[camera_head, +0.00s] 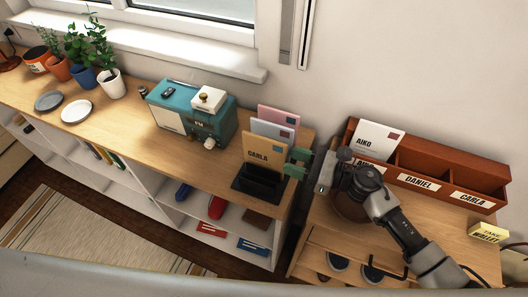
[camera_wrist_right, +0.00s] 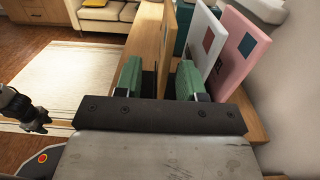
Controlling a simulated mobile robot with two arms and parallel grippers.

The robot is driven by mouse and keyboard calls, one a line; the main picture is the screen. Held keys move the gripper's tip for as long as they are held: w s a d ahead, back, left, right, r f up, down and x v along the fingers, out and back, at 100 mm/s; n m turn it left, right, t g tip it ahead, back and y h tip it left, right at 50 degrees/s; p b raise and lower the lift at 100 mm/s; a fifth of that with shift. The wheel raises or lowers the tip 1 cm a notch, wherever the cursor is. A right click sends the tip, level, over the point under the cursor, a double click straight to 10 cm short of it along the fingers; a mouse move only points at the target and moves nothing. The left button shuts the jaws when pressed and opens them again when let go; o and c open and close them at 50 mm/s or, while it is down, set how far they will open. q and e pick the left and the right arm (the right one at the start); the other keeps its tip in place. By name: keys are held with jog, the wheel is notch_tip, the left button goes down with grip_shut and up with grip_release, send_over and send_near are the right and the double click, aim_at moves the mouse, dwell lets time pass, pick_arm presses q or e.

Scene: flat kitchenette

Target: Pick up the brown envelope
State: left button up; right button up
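The brown envelope (camera_head: 263,151), marked CARLA, stands upright in a dark holder (camera_head: 257,181) at the right end of the long counter. In the right wrist view its edge (camera_wrist_right: 167,43) lies between my two green fingers. My right gripper (camera_head: 296,164) is open at the envelope's right side, one finger on each face, with gaps visible. It also shows in the right wrist view (camera_wrist_right: 159,78). The envelope's lower part is partly hidden by the holder. My left gripper does not show in the head view; in the right wrist view I recognise no left fingers.
A pale blue envelope (camera_head: 272,130) and a pink envelope (camera_head: 278,117) stand close behind. A red-brown sorter (camera_head: 437,158) with name labels stands on the right cabinet. A gap separates the two counters.

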aim_at(274, 152)
jog(key=p+x, duration=0.1)
jog(key=x, duration=0.1)
jog(key=p+x, duration=0.2)
jog(key=x, duration=0.1)
jog(key=shift+w+d+r, duration=0.1)
jog(key=shift+w+r, duration=0.15)
jog(key=shift+w, duration=0.15)
jog(key=shift+a+f, duration=0.1)
jog(key=shift+a, duration=0.25)
jog(key=shift+w+f, duration=0.1)
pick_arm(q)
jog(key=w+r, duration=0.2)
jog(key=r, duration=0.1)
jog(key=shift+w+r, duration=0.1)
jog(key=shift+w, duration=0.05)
pick_arm(e)
grip_shut()
